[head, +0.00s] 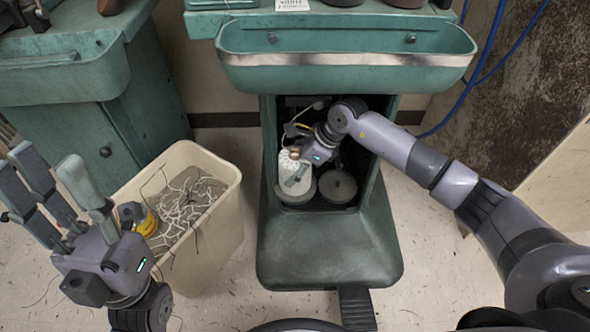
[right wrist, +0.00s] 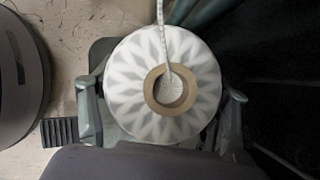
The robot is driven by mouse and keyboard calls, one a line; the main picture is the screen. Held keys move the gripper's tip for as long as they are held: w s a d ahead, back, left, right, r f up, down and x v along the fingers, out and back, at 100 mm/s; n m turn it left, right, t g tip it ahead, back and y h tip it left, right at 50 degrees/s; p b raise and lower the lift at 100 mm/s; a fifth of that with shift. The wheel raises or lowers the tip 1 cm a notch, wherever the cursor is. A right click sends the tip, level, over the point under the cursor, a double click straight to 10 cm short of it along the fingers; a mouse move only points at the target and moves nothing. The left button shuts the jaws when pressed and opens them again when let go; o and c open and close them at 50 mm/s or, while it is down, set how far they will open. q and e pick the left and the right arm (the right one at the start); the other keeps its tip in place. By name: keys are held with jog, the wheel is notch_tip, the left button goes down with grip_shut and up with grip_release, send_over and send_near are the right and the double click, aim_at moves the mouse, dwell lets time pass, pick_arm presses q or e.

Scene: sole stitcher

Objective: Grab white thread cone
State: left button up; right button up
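The white thread cone (head: 297,168) stands upright on a round base on the left side of the dark cabinet opening. The right wrist view looks down on its patterned top and the tan ring of its core (right wrist: 170,90). My right gripper (head: 298,172) reaches into the opening from the right. Its fingers are spread on either side of the cone, and I cannot tell whether they touch it. A pale thread (right wrist: 160,30) runs up from the core. My left gripper (head: 52,180) is open and empty, held up at the left.
A round grey disc (head: 338,186) sits right of the cone in the opening. The green cabinet's curved tray (head: 345,60) overhangs it, and walls close in on both sides. A cream bin (head: 215,215) with tangled threads and a yellow spool (head: 141,219) stands at the left.

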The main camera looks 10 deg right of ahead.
jog(key=c, duration=0.6)
jog(key=shift+c, duration=0.8)
jog(key=shift+r, duration=0.15)
